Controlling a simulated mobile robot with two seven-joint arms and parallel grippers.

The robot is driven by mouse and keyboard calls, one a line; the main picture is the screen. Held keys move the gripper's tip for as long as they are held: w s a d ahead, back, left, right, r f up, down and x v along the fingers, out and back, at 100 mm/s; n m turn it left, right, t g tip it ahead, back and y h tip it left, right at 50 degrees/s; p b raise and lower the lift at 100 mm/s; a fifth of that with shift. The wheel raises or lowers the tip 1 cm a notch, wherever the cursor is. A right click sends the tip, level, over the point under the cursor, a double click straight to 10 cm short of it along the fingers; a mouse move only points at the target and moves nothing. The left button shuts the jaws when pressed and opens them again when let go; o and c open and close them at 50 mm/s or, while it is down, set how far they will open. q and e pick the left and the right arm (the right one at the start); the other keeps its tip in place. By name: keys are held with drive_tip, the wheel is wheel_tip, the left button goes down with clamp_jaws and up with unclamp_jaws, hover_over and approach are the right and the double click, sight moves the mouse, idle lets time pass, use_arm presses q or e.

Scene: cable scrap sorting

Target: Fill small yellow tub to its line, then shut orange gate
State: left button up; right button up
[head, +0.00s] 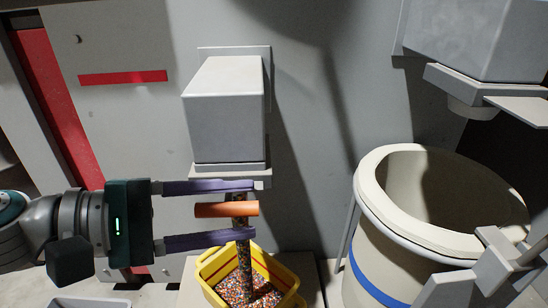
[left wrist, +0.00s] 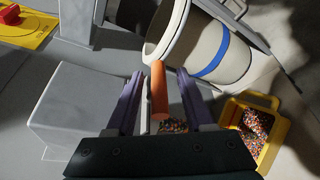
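The orange gate (head: 226,210) is a bar-like handle below a grey box-shaped hopper (head: 226,110). My left gripper (head: 253,211) has its two purple fingers on either side of the handle, with visible gaps to both. The handle also shows between the fingers in the left wrist view (left wrist: 159,90). A stream of mixed-colour granules (head: 244,257) falls from under the gate into the small yellow tub (head: 213,260). Granules cover the tub's bottom, and a red line runs along its inner wall above them. The tub also shows in the left wrist view (left wrist: 270,101). My right gripper is out of view.
A large cream barrel (head: 385,245) with a blue band stands to the right, under another grey hopper (head: 480,40). A grey wall with a red strip (head: 123,77) stands behind. A pale tray edge (head: 88,302) shows at the lower left.

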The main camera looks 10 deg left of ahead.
use_arm(q)
drive_tip(key=p+v, duration=0.2)
drive_tip(key=v, duration=0.8)
drive_tip(key=shift+p, duration=0.35)
drive_tip(key=shift+r, duration=0.1)
